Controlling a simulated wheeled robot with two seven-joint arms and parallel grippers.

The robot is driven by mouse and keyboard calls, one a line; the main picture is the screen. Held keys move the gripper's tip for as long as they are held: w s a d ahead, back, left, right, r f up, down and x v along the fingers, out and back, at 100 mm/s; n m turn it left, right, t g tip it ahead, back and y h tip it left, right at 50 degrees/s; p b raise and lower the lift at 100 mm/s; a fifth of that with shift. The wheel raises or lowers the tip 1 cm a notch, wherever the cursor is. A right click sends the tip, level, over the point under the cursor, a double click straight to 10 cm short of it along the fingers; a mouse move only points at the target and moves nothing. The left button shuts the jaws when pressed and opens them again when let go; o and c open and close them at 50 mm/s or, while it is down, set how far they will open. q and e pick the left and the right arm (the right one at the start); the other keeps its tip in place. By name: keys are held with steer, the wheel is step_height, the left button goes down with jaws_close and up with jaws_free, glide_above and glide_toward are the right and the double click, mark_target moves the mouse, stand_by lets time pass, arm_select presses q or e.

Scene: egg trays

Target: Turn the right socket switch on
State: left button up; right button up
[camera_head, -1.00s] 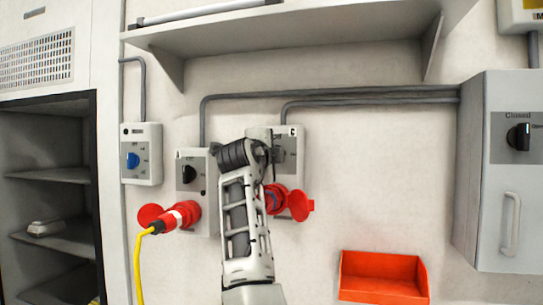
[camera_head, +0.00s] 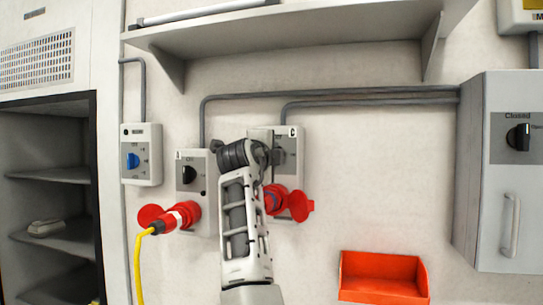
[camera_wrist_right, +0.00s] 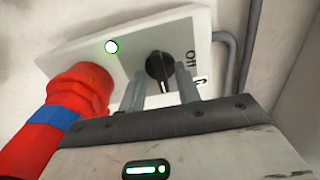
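The right socket box (camera_head: 294,130) is on the wall, with a red plug and socket (camera_head: 276,200) low on it. My right arm covers part of this box in the head view. In the right wrist view the black rotary switch (camera_wrist_right: 159,68) is on the box's pale face (camera_wrist_right: 185,35), beside an "Off" label. My right gripper (camera_wrist_right: 162,92) has its two fingers apart, one to each side of the switch; contact cannot be told. It also shows in the head view (camera_head: 276,156), close to the switch. My left gripper is not in view.
A second socket box (camera_head: 208,220) with a black switch and a yellow-cabled red plug (camera_head: 182,216) stands close left. A blue-switch box (camera_head: 141,175) is farther left. A shelf (camera_head: 300,28) is above, an orange bin (camera_head: 383,280) lower right, a grey cabinet (camera_head: 475,200) at right.

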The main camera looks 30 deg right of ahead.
steer(key=shift+s+a, duration=0.1)
steer(key=shift+a, duration=0.1)
arm_select(q)
steer(key=b, duration=0.2)
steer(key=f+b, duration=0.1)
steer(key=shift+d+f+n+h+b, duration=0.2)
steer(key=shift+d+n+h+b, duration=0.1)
steer(key=shift+b, duration=0.1)
arm_select(e)
steer(key=v, duration=1.5)
steer(key=shift+a, duration=0.2)
steer(key=shift+s, duration=0.2)
